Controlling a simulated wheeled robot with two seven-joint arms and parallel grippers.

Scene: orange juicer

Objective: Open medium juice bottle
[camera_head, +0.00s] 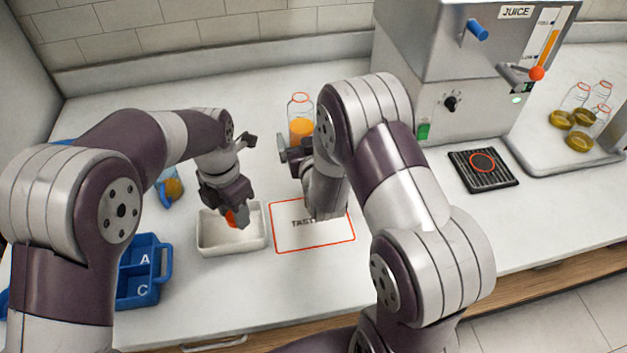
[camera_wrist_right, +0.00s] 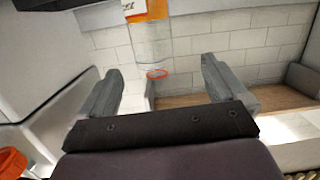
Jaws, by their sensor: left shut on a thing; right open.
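A clear bottle with orange juice (camera_head: 301,127) stands upright at the back of the counter, with a red ring at its top. It also shows upside down in the right wrist view (camera_wrist_right: 151,42), its red-ringed mouth pointing down and no cap visible. My left gripper (camera_head: 236,212) is shut on an orange cap (camera_head: 240,217) above a white tray (camera_head: 232,248). My right gripper (camera_head: 290,160) is open and empty in front of the bottle; its two fingers (camera_wrist_right: 162,90) are apart in the wrist view.
A red-outlined mat (camera_head: 312,237) lies right of the tray. A blue lettered caddy (camera_head: 150,262) and a small jar (camera_head: 172,187) are at left. The juice machine (camera_head: 465,85), black drip grate (camera_head: 483,170) and several bottles (camera_head: 585,117) are at right.

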